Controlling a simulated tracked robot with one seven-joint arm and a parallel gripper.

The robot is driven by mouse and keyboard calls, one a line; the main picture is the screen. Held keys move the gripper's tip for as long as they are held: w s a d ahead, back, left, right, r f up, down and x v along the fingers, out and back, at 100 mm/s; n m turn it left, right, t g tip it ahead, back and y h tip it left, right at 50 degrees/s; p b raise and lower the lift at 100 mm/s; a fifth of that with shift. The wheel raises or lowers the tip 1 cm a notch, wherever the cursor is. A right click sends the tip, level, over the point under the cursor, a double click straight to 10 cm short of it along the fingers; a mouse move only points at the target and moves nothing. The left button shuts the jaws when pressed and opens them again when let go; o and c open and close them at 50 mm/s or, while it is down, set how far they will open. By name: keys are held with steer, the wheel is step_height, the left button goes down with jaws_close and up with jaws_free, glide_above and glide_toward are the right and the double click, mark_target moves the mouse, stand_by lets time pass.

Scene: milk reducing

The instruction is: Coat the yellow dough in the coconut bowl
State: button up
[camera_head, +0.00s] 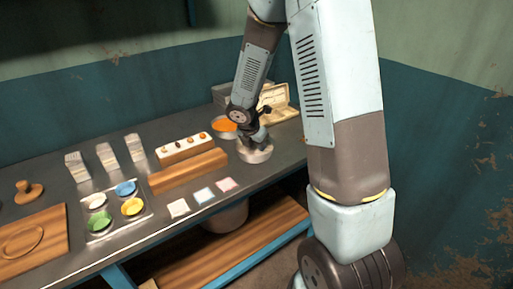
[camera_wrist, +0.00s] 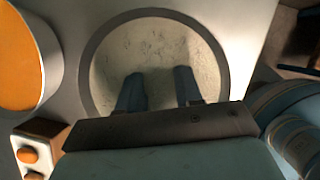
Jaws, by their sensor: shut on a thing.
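The coconut bowl (camera_head: 255,154) is a pale round bowl near the right end of the counter. In the wrist view the bowl (camera_wrist: 88,60) fills the upper middle, with a pale, grainy inside. My gripper (camera_head: 258,142) points down into it. In the wrist view the two fingers of my gripper (camera_wrist: 157,86) reach over the bowl's inside with a gap between them. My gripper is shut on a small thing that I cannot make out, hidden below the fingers. I cannot pick out the yellow dough for certain.
A bowl of orange stuff (camera_head: 224,125) stands just behind left, close to my gripper. A white holder (camera_head: 186,149) with several small balls and a wooden block (camera_head: 188,172) lie left. A metal tray (camera_head: 116,222) holds coloured dishes. Three small squares lie at the front edge.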

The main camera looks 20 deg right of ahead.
steer(key=shift+w+d, duration=0.2)
steer(key=shift+w, duration=0.2)
steer(key=shift+w+a, duration=0.2)
steer(key=shift+s+a, duration=0.15)
steer(key=shift+a, duration=0.3)
steer(key=shift+s, duration=0.3)
steer(key=shift+s+d, duration=0.2)
steer(key=shift+w+d, duration=0.2)
steer(key=shift+d, duration=0.2)
stand_by(0.4)
steer(key=shift+w, duration=0.3)
steer(key=shift+w+a, duration=0.15)
steer(key=shift+a, duration=0.3)
steer(key=shift+a, duration=0.15)
